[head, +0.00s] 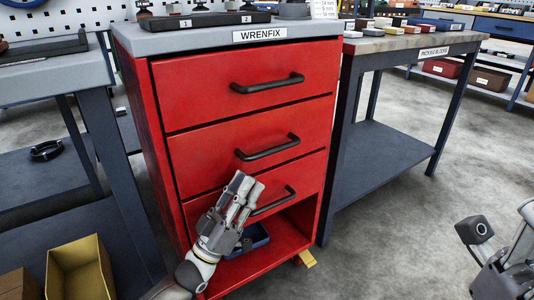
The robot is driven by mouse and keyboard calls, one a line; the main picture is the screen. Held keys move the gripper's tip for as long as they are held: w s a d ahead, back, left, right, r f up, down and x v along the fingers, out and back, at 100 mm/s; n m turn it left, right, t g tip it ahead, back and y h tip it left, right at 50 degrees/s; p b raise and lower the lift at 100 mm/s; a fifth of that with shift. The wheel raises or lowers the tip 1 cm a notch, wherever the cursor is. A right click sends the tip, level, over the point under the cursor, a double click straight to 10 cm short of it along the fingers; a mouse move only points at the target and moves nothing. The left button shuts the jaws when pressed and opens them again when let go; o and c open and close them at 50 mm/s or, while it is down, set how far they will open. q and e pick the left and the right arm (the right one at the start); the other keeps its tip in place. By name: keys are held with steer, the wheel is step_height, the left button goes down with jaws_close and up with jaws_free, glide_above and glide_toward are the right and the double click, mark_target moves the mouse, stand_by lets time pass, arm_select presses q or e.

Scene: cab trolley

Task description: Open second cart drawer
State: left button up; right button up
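The red cart (155,140) stands in the middle of the head view with three drawers, all closed flush. The top drawer has a black handle (267,84). The second drawer (205,157) has a black bar handle (267,148), fully in sight. The third drawer's handle (285,200) is partly hidden by my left gripper. My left gripper (246,184) points up in front of the third drawer, below and left of the second handle and apart from it. Its finger gap is unclear. My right gripper (490,258) is at the lower right edge, partly cut off, far from the cart.
A blue bin (260,236) sits in the cart's open bottom shelf. A grey table (60,75) stands close on the left, with a yellow box (80,265) below. A workbench (400,42) stands on the right. The floor at front right is clear.

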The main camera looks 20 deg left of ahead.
mark_target(267, 150)
arm_select(q)
steer(key=b+x, duration=0.2)
steer(key=x, duration=0.7)
jaws_close()
